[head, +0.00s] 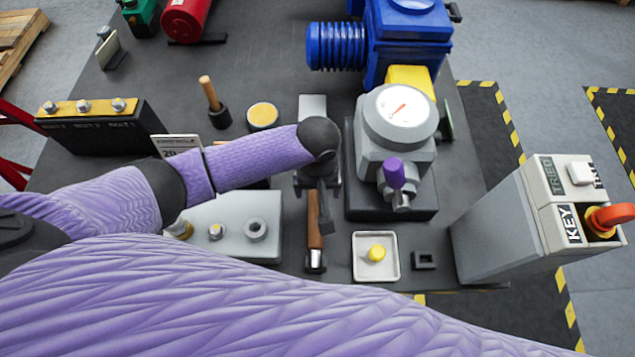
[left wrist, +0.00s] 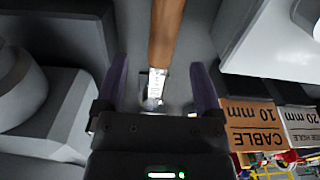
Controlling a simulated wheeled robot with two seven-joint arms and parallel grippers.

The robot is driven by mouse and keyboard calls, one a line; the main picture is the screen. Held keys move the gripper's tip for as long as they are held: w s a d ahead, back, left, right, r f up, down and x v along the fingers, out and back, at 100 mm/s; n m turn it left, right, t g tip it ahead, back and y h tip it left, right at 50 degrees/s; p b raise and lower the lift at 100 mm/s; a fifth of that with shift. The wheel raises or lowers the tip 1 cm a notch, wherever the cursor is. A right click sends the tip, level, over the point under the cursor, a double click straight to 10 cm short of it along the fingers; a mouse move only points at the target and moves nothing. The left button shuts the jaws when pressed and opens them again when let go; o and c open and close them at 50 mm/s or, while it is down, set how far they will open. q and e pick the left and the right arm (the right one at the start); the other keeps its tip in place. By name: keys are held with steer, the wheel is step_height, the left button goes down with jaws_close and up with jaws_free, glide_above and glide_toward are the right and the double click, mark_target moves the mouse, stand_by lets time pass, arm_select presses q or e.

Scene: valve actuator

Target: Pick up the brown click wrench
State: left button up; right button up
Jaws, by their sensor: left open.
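The brown click wrench (head: 315,225) lies on the dark table in the head view, its brown handle running toward me to a dark and silver end. My left gripper (head: 322,190) is over its far part and hides that part. In the left wrist view, the wrench's brown handle (left wrist: 165,35) and a silver band show between the two open, purple-sided fingers of my left gripper (left wrist: 158,72). The fingers stand on either side of the wrench, and I cannot tell the height gap. My right gripper is not in view.
A grey block with fittings (head: 235,225) stands left of the wrench. A white tray with a yellow knob (head: 378,272) is to its right. The grey valve actuator with a gauge (head: 398,125) stands behind that tray. A key box (head: 540,225) is at the far right.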

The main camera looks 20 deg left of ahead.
mark_target(316, 195)
arm_select(q)
steer(key=f, duration=0.1)
steer(key=f+b, duration=0.1)
steer(key=f, duration=0.1)
steer(key=w+f+b, duration=0.1)
steer(key=f, duration=0.1)
steer(key=shift+a+f, duration=0.25)
steer(key=shift+a, duration=0.1)
steer(key=shift+r, duration=0.1)
jaws_close()
